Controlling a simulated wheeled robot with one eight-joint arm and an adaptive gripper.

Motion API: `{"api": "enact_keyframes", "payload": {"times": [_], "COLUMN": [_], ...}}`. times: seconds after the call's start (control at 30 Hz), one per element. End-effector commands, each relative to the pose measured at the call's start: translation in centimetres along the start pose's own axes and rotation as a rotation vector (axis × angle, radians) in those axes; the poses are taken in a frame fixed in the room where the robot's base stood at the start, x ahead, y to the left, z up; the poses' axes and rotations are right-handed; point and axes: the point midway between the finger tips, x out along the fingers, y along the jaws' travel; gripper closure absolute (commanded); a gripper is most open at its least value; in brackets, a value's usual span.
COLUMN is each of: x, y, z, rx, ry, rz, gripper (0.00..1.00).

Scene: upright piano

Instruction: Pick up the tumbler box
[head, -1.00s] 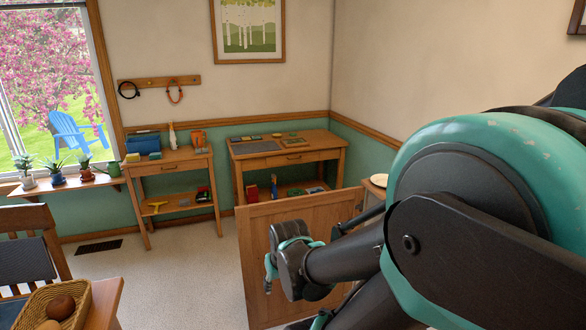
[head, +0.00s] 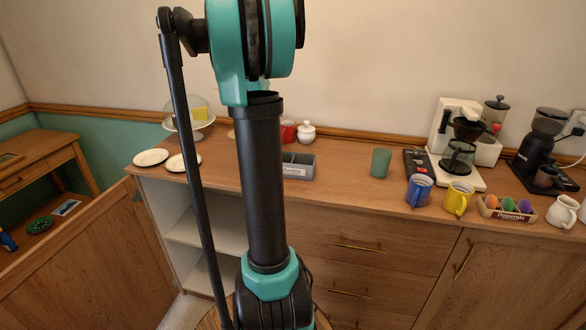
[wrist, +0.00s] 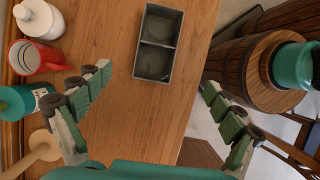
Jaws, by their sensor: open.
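The tumbler box is a grey open box (head: 299,166) on the wooden counter, with a label on its front. It stands just right of my arm in the head view, which hides its left part. In the wrist view the box (wrist: 137,45) shows two compartments with round marks on their floors, and looks empty. My gripper (wrist: 157,82) is open, its green-padded fingers spread wide. The box appears ahead of and between the fingertips, with no contact seen. In the head view my gripper is hidden behind my arm.
A red mug (wrist: 38,58), a white lidded pot (wrist: 40,18) and a teal container (wrist: 14,102) stand left of the box in the wrist view. Bare counter lies around the box.

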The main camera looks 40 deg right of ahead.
Motion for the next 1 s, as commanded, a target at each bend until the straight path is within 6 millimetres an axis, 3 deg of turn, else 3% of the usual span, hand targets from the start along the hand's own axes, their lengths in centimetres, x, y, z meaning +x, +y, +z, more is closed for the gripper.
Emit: {"api": "enact_keyframes", "payload": {"times": [0.5, 0.83, 1.0], "x": [9.7, 12.2, 14.7], "y": [0.0, 0.1, 0.6], "z": [-0.1, -0.3, -0.8], "rx": [0.001, 0.001, 0.001], "ry": [0.000, 0.001, 0.001], "rz": [0.001, 0.002, 0.002], "gripper": [0.07, 0.07, 0.07]}}
